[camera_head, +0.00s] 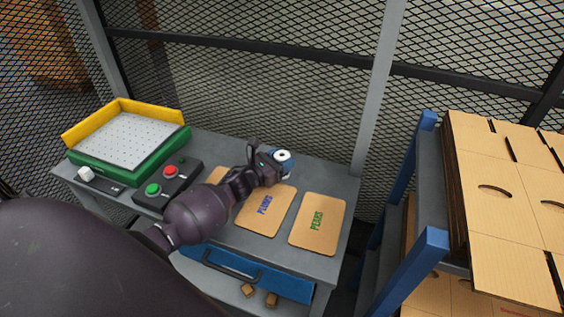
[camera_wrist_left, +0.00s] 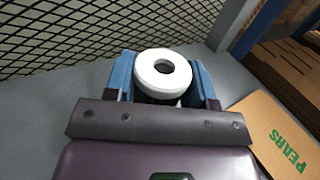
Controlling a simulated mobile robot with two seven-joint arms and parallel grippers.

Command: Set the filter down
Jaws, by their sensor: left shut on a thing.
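The filter (camera_wrist_left: 163,72) is a white ring-shaped piece with a dark hole in its middle. In the left wrist view it sits between the two blue fingers of my left gripper (camera_wrist_left: 163,84), which is shut on it. In the head view the filter (camera_head: 283,156) shows as a small white disc at the gripper's tip. My left gripper (camera_head: 276,163) is over the back of the grey table (camera_head: 320,179), beyond the cardboard sheets. I cannot tell whether the filter touches the table. Its lower part is hidden by the gripper. My right gripper is not in view.
Cardboard sheets marked PEARS (camera_head: 317,224) lie on the table front. A control box with red and green buttons (camera_head: 168,183) and a green-and-yellow tray (camera_head: 131,145) stand left. Mesh fencing rises behind. A blue-framed rack of cardboard (camera_head: 500,190) is at right.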

